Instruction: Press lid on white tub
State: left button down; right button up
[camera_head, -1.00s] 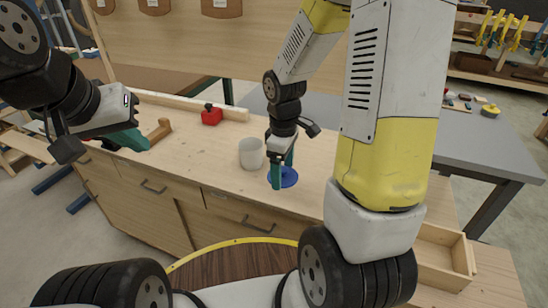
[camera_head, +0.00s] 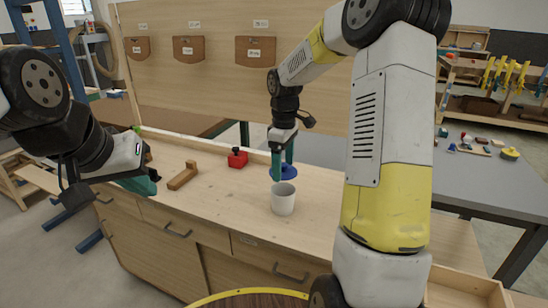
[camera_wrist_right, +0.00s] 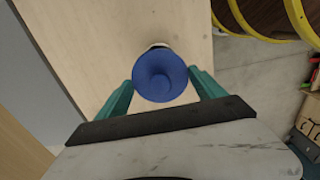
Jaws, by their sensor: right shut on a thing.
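The white tub (camera_head: 283,203) stands upright on the wooden workbench. Its open top shows in the head view. My right gripper (camera_head: 282,166) points down and is shut on a blue round lid (camera_head: 287,172). The lid appears just above and behind the tub in the head view, apart from its rim. In the right wrist view the lid (camera_wrist_right: 160,75) sits between the teal fingertips (camera_wrist_right: 160,88) and hides most of a pale thing behind it, probably the tub. My left gripper (camera_head: 145,183) hangs at the left by the bench front; its finger opening is unclear.
A red block-like object (camera_head: 237,158) and a wooden piece (camera_head: 183,176) lie on the workbench (camera_head: 225,205) left of the tub. A tool panel (camera_head: 200,80) rises behind. A grey table (camera_head: 470,190) with small items stands at the right. Bench around the tub is clear.

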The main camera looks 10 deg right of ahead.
jog(key=shift+f, duration=2.5)
jog(key=shift+f, duration=0.45)
dwell(0.5)
jog(key=o, duration=1.3)
jog(key=shift+r, duration=0.1)
jog(key=shift+r, duration=3.4)
grip_shut()
